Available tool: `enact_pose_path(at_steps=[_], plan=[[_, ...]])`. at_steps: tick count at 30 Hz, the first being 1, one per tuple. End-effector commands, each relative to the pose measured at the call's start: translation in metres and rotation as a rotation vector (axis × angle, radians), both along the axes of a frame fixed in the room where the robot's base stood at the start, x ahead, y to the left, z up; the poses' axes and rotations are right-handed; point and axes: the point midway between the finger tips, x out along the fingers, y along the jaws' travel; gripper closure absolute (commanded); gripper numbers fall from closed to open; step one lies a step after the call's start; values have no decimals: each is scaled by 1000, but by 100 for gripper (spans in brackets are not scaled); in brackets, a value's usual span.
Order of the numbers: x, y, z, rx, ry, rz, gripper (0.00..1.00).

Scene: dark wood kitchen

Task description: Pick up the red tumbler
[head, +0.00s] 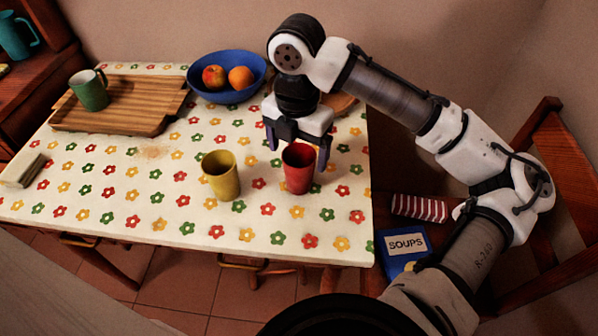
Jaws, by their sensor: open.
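The red tumbler (298,172) stands upright on the flowered tablecloth (200,237), near the table's front right. My gripper (298,156) points down just behind and over it. One finger shows to the left of the tumbler and the other beside its right rim. The jaws are open.
A yellow cup (221,180) stands close to the left. A blue bowl (226,92) of fruit is behind. A wooden board (125,115) carries a green mug (89,91). A blue soups book (403,249) and a red-striped item (419,207) lie right of the table. The front cloth is clear.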

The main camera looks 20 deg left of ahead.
Motion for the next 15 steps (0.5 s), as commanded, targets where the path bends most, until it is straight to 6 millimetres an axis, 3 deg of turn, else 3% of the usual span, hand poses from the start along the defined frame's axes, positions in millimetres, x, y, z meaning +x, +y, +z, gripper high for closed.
enact_pose_path(at_steps=[9, 15], plan=[[4, -1, -42, -2, 1, 0, 15], [4, -1, -52, 0, 1, 0, 15]])
